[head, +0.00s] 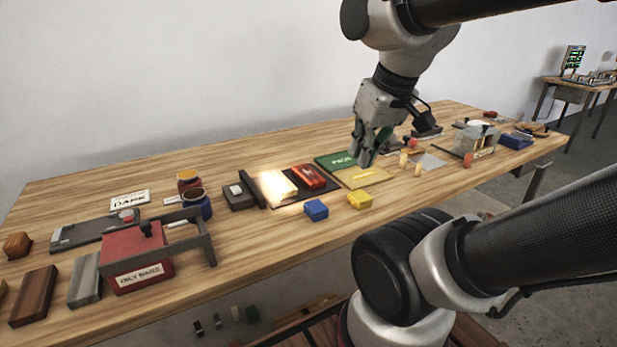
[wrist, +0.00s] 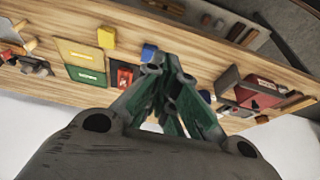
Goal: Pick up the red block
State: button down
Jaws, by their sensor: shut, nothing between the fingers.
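A glossy red block (head: 314,177) lies on a dark strip near the middle of the bench, beside a brightly glowing patch (head: 277,186). In the wrist view the red block (wrist: 125,76) shows left of my fingers, next to the green and yellow pads. My gripper (head: 366,157) is above the bench, to the right of the red block and apart from it. Its fingers point down. In the wrist view my gripper (wrist: 165,66) has its fingertips together with nothing between them.
A blue block (head: 316,210) and a yellow block (head: 360,200) stand in front of the strip. A green pad (head: 336,159) and a yellow pad (head: 361,177) lie right of it. A red labelled box (head: 137,262) stands at the left.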

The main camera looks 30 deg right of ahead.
aim_at(310, 179)
jog(key=i+l, duration=0.15)
jog(key=l, duration=0.25)
jog(key=i+l, duration=0.15)
jog(key=l, duration=0.2)
jog(key=i+l, duration=0.15)
jog(key=l, duration=0.25)
